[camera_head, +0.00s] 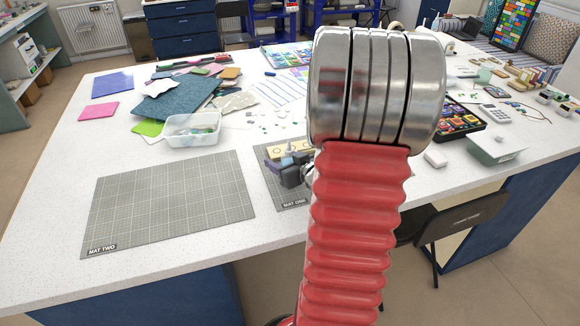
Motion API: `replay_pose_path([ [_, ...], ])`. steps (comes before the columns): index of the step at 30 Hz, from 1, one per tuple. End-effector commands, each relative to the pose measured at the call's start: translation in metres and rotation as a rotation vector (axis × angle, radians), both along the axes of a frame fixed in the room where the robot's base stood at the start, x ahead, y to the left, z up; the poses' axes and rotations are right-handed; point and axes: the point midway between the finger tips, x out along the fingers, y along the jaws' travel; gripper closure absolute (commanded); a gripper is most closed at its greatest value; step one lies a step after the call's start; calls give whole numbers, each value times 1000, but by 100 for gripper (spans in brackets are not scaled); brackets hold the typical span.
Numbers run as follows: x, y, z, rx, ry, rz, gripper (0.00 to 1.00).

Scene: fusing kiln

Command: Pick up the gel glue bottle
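My gripper (292,172) is a small dark shape over the grey mat labelled MAT ONE (294,204), just left of my red ribbed arm. The arm hides much of it and most of that mat. Its fingers are too small to tell whether they are open or shut. A pale wooden block (276,152) with round spots lies just behind the gripper. A small bluish-grey shape shows between them. I cannot make out the gel glue bottle for certain; it may be hidden by the arm or gripper.
The bare grey mat labelled MAT TWO (170,205) lies at the left front. A clear plastic tub (192,131) stands behind it, near coloured glass sheets (178,97). The white tabletop's left front is clear.

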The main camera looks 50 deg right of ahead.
Motion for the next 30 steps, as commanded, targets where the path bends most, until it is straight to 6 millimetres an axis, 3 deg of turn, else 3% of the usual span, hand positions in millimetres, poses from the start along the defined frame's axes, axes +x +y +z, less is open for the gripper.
replay_pose_path([
  [20,1,1,0,0,0,2,94],
  [30,1,1,2,-1,0,4,95],
])
